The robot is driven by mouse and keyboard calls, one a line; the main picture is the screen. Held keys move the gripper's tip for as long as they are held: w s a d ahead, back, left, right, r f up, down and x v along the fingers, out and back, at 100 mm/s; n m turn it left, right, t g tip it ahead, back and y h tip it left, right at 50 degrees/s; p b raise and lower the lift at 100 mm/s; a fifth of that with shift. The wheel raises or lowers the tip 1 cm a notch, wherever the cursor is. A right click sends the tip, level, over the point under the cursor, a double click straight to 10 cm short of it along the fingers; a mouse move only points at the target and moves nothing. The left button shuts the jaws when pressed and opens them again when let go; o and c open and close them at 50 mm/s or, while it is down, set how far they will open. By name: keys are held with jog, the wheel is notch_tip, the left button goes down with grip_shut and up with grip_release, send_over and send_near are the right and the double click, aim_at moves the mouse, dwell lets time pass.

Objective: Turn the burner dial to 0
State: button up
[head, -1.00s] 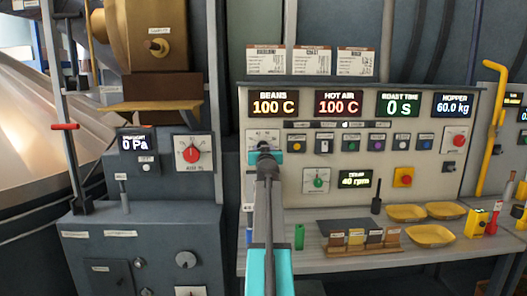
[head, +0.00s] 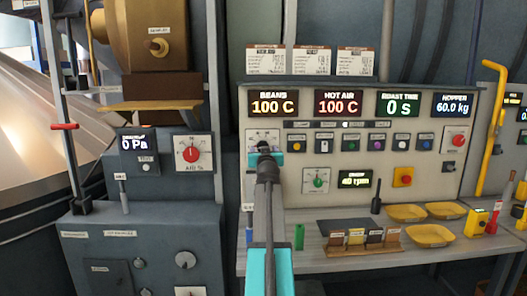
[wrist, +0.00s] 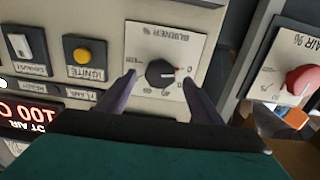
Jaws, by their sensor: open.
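The burner dial (wrist: 160,73) is a dark round knob on a white plate labelled "BURNER %" (wrist: 152,43), seen upside down in the wrist view. My gripper (wrist: 160,77) is open, with one finger on each side of the knob. A gap shows between each finger and the knob, and I cannot tell how far the tips are from the panel. A small red mark sits by the knob's right side; I cannot read the exact setting. In the head view, my gripper (head: 264,157) covers the knob, and only the top of the burner plate (head: 262,134) shows.
A red air dial (head: 191,154) is on the separate cabinet at left. A green dial (head: 317,181) sits below right of my gripper. The ignite button (wrist: 82,55) is beside the burner plate. Yellow trays (head: 407,212) stand on the shelf (head: 350,252) below.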

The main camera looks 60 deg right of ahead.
jog(key=b+v, duration=0.1)
jog(key=v, duration=1)
jog(key=shift+a, duration=0.2)
dwell(0.5)
